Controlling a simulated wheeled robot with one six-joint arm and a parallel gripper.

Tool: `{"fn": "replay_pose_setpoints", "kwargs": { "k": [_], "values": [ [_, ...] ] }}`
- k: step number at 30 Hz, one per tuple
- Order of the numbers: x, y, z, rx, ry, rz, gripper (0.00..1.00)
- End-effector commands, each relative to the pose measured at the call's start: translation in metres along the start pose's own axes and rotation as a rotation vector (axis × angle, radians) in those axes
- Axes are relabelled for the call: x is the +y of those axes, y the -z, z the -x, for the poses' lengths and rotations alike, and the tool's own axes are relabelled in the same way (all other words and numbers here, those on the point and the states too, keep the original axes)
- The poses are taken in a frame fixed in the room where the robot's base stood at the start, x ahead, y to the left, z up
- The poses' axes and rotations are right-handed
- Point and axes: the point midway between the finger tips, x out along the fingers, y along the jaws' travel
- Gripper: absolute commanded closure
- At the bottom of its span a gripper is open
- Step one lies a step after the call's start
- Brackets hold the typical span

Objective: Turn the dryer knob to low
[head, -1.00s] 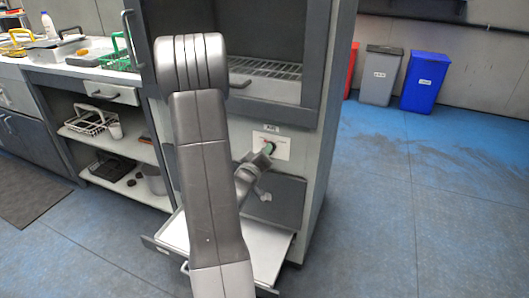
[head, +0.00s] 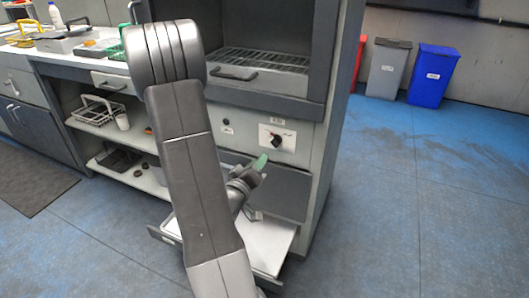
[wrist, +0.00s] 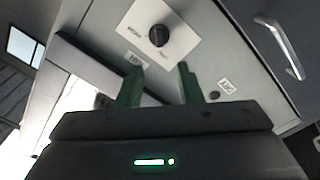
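The dryer knob (head: 277,141) is a small black dial on a white label plate (head: 289,134) on the dryer's grey front panel. In the wrist view the knob (wrist: 158,36) stands beyond my fingertips on its white plate (wrist: 178,50). Small print on the plate is too blurred to read, so I cannot tell the setting. My gripper (head: 260,162) is just below and left of the knob in the head view. In the wrist view its two green fingers (wrist: 158,78) are apart with nothing between them, clear of the knob.
A drawer (head: 270,240) is pulled out below the panel, under my gripper. A dryer rack (head: 265,60) sits behind the opening above. A shelf unit (head: 85,120) stands at left. Grey (head: 388,68) and blue (head: 433,75) bins stand at the back right; the floor at right is clear.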

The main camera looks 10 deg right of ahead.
Motion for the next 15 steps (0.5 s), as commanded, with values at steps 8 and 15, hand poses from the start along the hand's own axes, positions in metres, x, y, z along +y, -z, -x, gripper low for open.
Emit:
{"fn": "replay_pose_setpoints", "kwargs": {
  "k": [8, 15],
  "values": [
    [0.000, 0.000, 0.032, 0.001, 0.002, 0.001, 0.67],
    [0.000, 0.000, 0.036, 0.000, -0.001, 0.000, 0.67]
  ]
}}
